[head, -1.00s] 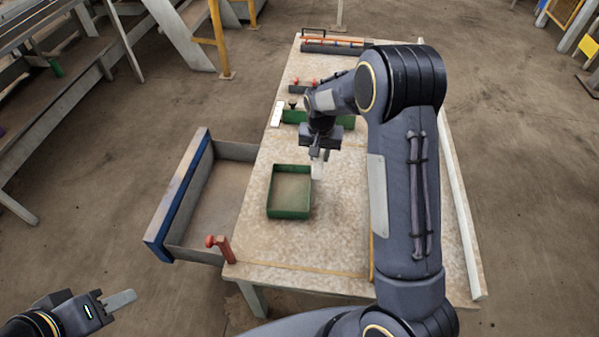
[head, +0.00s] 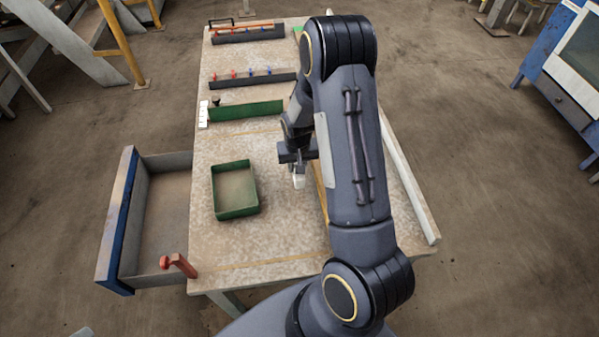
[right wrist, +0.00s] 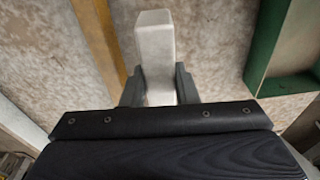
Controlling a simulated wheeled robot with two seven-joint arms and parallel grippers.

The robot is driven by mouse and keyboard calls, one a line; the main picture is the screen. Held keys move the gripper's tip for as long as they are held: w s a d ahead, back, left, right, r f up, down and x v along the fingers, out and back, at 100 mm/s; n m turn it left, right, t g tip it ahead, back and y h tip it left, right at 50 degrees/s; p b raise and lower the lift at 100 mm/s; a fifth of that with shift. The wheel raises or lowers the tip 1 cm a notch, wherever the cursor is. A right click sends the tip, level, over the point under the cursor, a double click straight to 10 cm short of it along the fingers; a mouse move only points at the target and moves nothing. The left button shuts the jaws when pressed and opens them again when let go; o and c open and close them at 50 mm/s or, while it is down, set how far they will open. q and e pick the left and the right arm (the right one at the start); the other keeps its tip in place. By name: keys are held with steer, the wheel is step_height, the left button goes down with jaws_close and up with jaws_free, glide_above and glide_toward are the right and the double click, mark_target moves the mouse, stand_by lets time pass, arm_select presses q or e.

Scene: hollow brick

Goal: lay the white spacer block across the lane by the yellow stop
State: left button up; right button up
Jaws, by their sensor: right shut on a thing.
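The white spacer block (head: 299,182) is in my right gripper (head: 298,168), above the table to the right of the green tray. In the right wrist view the block (right wrist: 155,50) stands out between the two fingers of my right gripper (right wrist: 160,85), which are shut on it. A narrow yellow-brown strip (head: 321,190) runs along the table just right of the block; it also shows in the right wrist view (right wrist: 98,35). I cannot make out a yellow stop; my right arm hides part of the table. Only a grey tip of my left gripper (head: 82,332) shows at the bottom edge.
The green tray (head: 216,200) looks empty. A white rail (head: 410,185) lines the table's right side. Dark and green racks (head: 245,110) stand farther back.

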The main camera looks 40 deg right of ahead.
steer(key=shift+s+d+f, duration=0.2)
steer(key=shift+s+f, duration=0.05)
steer(key=shift+f, duration=0.1)
steer(key=shift+d+f, duration=0.1)
steer(key=shift+f, duration=1.55)
steer(key=shift+f, duration=0.15)
steer(key=o, duration=1)
